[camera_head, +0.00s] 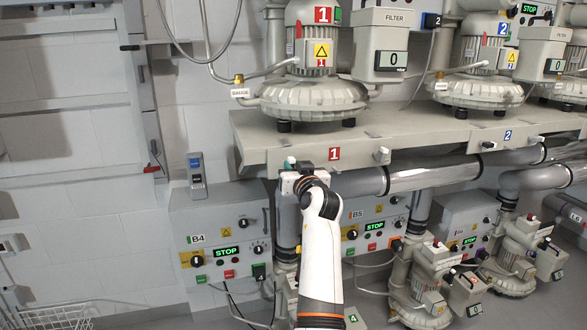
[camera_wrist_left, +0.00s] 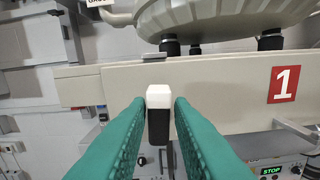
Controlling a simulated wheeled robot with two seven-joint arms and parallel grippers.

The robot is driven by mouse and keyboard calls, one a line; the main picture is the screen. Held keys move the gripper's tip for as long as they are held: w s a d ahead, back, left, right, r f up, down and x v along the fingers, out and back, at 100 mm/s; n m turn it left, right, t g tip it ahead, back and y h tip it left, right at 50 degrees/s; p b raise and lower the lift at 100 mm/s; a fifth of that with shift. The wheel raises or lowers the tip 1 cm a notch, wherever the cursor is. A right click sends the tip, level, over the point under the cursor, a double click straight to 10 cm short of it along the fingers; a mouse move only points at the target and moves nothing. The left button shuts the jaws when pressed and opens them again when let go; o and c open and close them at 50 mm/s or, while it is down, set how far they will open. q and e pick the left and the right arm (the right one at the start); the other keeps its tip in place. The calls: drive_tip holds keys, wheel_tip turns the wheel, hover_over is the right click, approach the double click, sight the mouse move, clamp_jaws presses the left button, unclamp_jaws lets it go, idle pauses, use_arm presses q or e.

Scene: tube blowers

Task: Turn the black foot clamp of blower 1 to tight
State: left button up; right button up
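Blower 1 (camera_head: 312,98) stands on a beige shelf with a red "1" label. In the left wrist view, a small block with a white top and black lower part (camera_wrist_left: 159,126), seemingly the foot clamp, shows at the shelf edge. My left gripper (camera_wrist_left: 160,108) has its teal fingers on either side of this block. The gaps are very narrow, and I cannot tell whether the fingers touch it. In the head view the left gripper (camera_head: 290,165) is at the shelf's front left, and its wrist hides most of the clamp. My right gripper is not in view.
The shelf front (camera_head: 260,150) runs to the right, with a similar fitting (camera_head: 382,155) right of the label. Control box B4 (camera_head: 222,238) and a large pipe (camera_head: 430,177) lie below. A wall device (camera_head: 196,174) hangs to the left.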

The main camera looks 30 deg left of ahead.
use_arm(q)
clamp_jaws()
drive_tip(key=shift+m, duration=0.3)
drive_tip(key=m+p, duration=0.1)
drive_tip(key=m, duration=0.1)
drive_tip(key=shift+w+m, duration=0.1)
drive_tip(key=shift+m, duration=0.2)
drive_tip(key=shift+w+d+f+m+p, duration=0.1)
drive_tip(key=shift+f+m+p, duration=0.1)
drive_tip(key=shift+m+p, duration=1.7)
drive_tip(key=shift+w+d+f+m+p, duration=0.15)
drive_tip(key=shift+m+p, duration=0.8)
drive_tip(key=shift+m, duration=1.8)
drive_tip(key=shift+w+d+f+m+p, duration=0.1)
drive_tip(key=shift+f+m+p, duration=0.1)
drive_tip(key=shift+m+p, duration=1.7)
drive_tip(key=shift+m+b, duration=0.4)
drive_tip(key=shift+m, duration=0.05)
